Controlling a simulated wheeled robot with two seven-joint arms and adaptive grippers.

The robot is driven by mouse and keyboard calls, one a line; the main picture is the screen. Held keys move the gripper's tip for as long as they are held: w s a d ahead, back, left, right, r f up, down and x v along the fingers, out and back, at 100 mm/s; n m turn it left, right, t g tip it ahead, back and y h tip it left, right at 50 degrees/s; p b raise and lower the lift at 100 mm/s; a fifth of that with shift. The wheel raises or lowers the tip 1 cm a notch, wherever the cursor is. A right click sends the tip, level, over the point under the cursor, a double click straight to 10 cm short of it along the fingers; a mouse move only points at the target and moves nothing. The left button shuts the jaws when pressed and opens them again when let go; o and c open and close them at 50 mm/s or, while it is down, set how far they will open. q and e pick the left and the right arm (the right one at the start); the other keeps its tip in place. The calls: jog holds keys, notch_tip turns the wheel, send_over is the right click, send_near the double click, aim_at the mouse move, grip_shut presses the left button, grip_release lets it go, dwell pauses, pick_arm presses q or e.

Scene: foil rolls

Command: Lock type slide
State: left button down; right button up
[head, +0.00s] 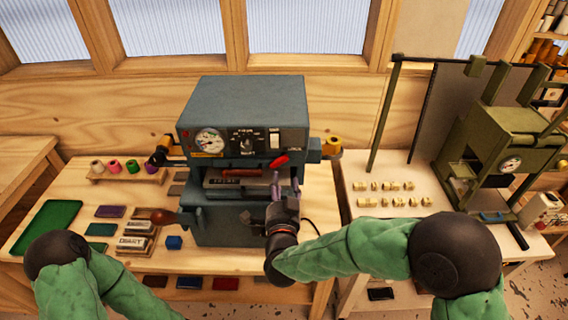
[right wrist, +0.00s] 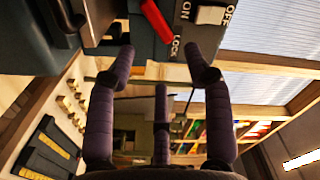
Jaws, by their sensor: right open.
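A grey-blue press (head: 240,105) stands on the wooden table. In its opening, a type slide (head: 233,183) with raised letters sits below a dark red bar (head: 243,172). A red lever (head: 279,161) sticks out at the right of the opening. In the right wrist view, the red lever (right wrist: 157,20) lies beside the LOCK marking. My right gripper (head: 284,188) is open and empty, just below the lever and in front of the press. Its purple fingers (right wrist: 160,68) are spread and apart from the lever. My left gripper is out of view; only its arm shows.
Foil rolls (head: 115,166) stand on a wooden rack at the left. A green press (head: 500,150) and small brass type pieces (head: 385,200) are on the right table.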

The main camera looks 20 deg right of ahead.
aim_at(279, 160)
jog(key=x, duration=0.9)
jog(key=shift+f+b, duration=0.1)
jog(key=shift+b, duration=0.2)
